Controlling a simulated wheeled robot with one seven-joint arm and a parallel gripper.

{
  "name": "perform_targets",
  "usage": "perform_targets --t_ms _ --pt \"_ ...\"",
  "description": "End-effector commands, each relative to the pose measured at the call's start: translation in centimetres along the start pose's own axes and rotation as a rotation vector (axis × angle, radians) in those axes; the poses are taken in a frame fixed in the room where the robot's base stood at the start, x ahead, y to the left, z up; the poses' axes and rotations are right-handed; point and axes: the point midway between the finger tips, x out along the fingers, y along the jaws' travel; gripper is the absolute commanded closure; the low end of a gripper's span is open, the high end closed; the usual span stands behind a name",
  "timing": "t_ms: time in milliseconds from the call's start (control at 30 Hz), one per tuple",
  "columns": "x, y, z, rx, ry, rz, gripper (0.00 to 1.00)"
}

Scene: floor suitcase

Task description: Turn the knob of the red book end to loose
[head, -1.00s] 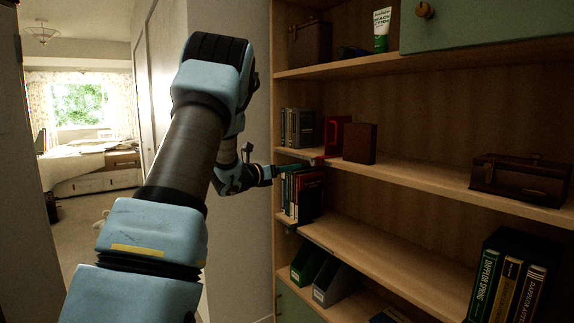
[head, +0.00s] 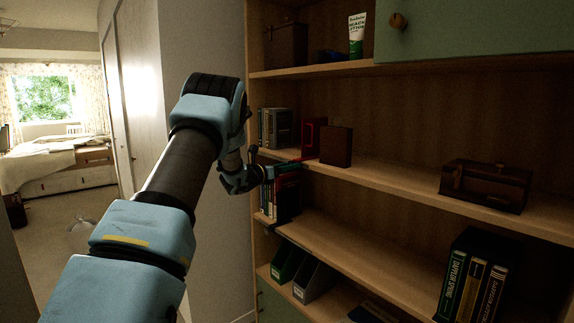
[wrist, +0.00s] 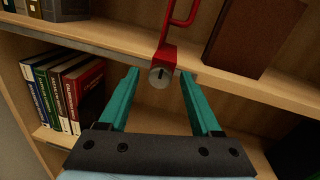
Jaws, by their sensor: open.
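The red book end (head: 309,150) stands on the middle shelf, left of a brown box, in the head view. In the wrist view its red upright frame (wrist: 167,32) rises from a red clamp block at the shelf's front edge. A round grey knob (wrist: 160,77) with a dark slot mark faces me on the front of that block. My gripper (wrist: 160,74) is open, its two teal fingers on either side of the knob, with gaps visible on both sides. I cannot tell how far the fingertips are from the knob in depth. In the head view the gripper (head: 288,167) is small and dark.
The brown box (head: 336,147) stands close to the right of the book end. Grey books (head: 275,128) are to its left. Several upright books (wrist: 68,90) fill the left of the shelf below. A brown case (head: 486,186) sits farther right; the shelf between is clear.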

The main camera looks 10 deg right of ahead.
Motion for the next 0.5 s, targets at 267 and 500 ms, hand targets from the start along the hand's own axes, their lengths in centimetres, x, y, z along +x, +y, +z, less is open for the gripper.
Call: perform_targets --t_ms 267,500 --pt "0.02 0.00 -0.02 0.000 0.000 0.000 0.43" --pt "0.00 0.01 -0.01 0.000 0.000 0.000 0.70"
